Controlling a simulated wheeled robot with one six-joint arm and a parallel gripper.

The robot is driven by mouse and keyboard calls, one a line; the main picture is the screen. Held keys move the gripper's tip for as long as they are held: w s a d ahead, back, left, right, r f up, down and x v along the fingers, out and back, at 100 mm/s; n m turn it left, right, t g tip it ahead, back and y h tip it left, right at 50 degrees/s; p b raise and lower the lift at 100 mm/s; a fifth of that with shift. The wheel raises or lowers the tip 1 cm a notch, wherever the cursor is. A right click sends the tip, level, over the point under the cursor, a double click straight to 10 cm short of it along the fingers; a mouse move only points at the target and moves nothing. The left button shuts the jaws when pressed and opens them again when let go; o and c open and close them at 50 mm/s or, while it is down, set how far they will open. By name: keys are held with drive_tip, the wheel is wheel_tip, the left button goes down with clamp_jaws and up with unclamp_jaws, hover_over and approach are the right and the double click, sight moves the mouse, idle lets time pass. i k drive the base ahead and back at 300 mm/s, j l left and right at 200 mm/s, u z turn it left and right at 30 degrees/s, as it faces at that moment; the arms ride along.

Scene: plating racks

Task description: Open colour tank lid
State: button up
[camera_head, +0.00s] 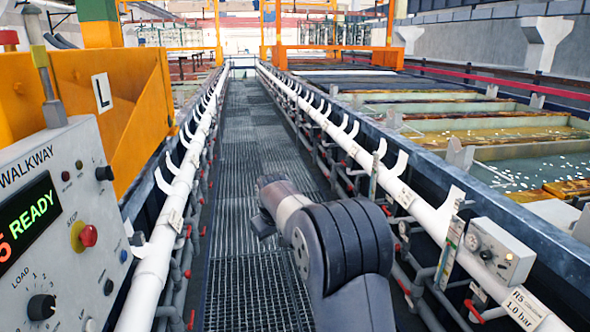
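Several open tanks stand in a row on the right, beyond the white pipe rail. A near tank (540,172) holds greenish liquid with pale specks on it. Another tank (495,136) behind it has brownish liquid. I cannot tell which one is the colour tank, and I cannot make out its lid. My dark grey arm reaches up from the bottom centre over the walkway, apart from the tanks. The fingers of my gripper do not show.
A grated walkway (248,150) runs straight ahead, clear, between white pipe rails, left (150,265) and right (425,212). A control panel (75,215) reading "READY" stands close at left. A grey gauge box (498,250) sits at right. Orange frames (335,52) stand ahead.

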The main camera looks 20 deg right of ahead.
sight(565, 216)
drive_tip(key=i+l+z, duration=0.1)
drive_tip(key=i+z, duration=0.25)
drive_tip(key=i, duration=0.2)
drive_tip(key=i+z, duration=0.35)
drive_tip(key=i, duration=0.25)
drive_tip(key=i+j+z, duration=0.2)
drive_tip(key=i+z, duration=0.15)
drive_tip(key=i, duration=0.2)
drive_tip(key=i+z, duration=0.3)
drive_tip(key=z, duration=0.15)
drive_tip(key=i+z, duration=0.45)
drive_tip(key=i+j+z, duration=0.15)
drive_tip(key=z, duration=0.35)
drive_tip(key=i+j+z, duration=0.25)
drive_tip(key=z, duration=0.2)
drive_tip(key=i+j+z, duration=0.2)
drive_tip(key=z, duration=0.25)
drive_tip(key=i+j+z, duration=0.45)
drive_tip(key=k+l, duration=0.05)
drive_tip(key=k, duration=0.05)
